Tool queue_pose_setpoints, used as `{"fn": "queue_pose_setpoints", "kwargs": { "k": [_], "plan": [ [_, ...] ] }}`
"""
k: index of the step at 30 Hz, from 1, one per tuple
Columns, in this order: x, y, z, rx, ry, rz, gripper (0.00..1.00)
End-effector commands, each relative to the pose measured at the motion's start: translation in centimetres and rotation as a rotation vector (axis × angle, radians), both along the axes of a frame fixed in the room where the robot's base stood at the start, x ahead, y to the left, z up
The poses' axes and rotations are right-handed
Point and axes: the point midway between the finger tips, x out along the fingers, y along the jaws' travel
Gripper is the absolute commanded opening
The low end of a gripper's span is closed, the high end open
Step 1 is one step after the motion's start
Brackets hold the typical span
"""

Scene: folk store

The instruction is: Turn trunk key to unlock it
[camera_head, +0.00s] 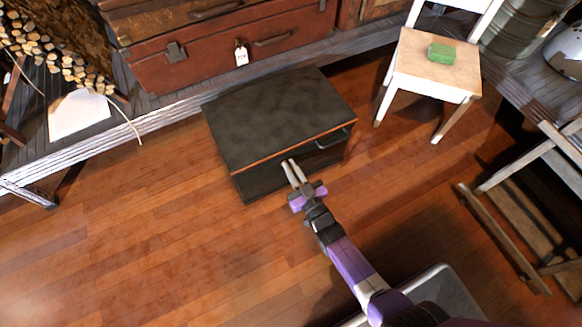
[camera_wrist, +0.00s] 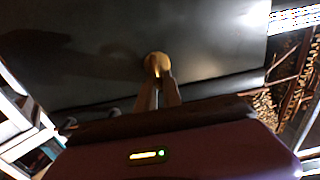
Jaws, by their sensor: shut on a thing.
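The dark trunk (camera_head: 280,115) stands on the wooden floor in the middle of the head view, its lid down. Its dark front face (camera_wrist: 90,50) fills much of the wrist view. My gripper (camera_head: 291,172) reaches the front of the trunk from below right in the head view. In the wrist view my gripper (camera_wrist: 160,76) is shut on a small round yellow-brass piece, the key (camera_wrist: 156,62), at the trunk's face. The key's shaft and the keyhole are hidden. In the head view the key cannot be made out.
A handle (camera_head: 333,139) is on the trunk's front, right of my gripper. A red-brown suitcase (camera_head: 220,50) lies on a low platform behind. A white chair (camera_head: 430,65) with a green block (camera_head: 442,53) stands at back right. The floor at left is clear.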

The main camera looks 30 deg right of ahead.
Motion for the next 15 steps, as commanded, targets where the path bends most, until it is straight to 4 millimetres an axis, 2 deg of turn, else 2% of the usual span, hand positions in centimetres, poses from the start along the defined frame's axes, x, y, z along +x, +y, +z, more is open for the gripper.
{"fn": "queue_pose_setpoints", "kwargs": {
  "k": [8,15],
  "plan": [
    [-0.08,-0.1,-0.05,0.118,0.002,0.002,0.0],
    [-0.08,-0.46,-0.14,0.323,0.002,0.003,0.0]
  ]
}}
